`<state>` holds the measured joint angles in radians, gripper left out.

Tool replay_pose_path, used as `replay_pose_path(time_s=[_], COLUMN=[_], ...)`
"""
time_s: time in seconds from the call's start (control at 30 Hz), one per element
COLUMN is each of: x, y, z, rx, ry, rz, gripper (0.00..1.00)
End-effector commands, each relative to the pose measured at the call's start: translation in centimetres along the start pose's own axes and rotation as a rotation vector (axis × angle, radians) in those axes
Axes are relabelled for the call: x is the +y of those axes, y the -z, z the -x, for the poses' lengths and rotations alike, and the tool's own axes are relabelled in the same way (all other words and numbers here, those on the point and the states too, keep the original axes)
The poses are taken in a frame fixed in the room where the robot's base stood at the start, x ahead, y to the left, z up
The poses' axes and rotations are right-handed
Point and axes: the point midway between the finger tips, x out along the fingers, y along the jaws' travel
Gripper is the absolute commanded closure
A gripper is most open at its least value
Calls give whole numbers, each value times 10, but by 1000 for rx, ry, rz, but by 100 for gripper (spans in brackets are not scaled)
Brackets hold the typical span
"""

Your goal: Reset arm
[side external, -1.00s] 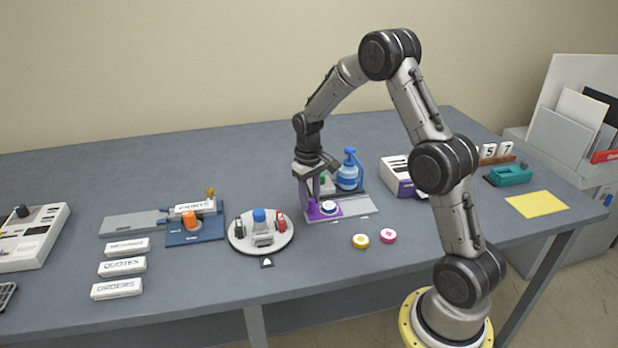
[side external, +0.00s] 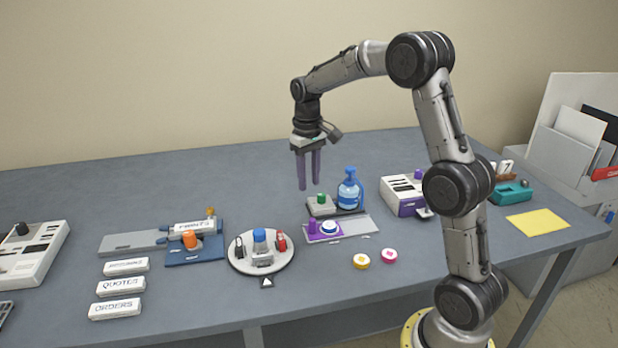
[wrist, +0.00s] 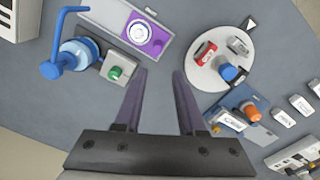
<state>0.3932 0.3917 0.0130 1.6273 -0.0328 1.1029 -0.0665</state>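My gripper (side external: 309,186) hangs in the air above the back middle of the grey table (side external: 90,180), fingers pointing down. In the wrist view its two purple fingers (wrist: 160,76) are apart with only bare table between them, so it is open and empty. Below and to its right stands a grey plate (side external: 352,228) with a purple block bearing a white and blue round button (side external: 329,227). Behind that are a green knob (side external: 321,198) and a blue pump bottle (side external: 349,190). The gripper touches none of them.
A round white turntable (side external: 240,265) carries a blue-capped piece and small clips. Left of it are a blue fixture (side external: 190,257) and white label blocks (side external: 120,285). Yellow (side external: 361,261) and pink (side external: 389,256) discs lie in front. A white and purple box (side external: 403,190) stands right.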

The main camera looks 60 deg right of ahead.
Motion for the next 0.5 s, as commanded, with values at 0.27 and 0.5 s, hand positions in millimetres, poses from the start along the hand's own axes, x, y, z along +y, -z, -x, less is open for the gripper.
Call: replay_pose_path(time_s=[0.27,0.5], x=[-17,-60], y=[0,-59], z=[29,103], rx=[66,222], ry=[-4,3], rz=[38,138], gripper=[61,61])
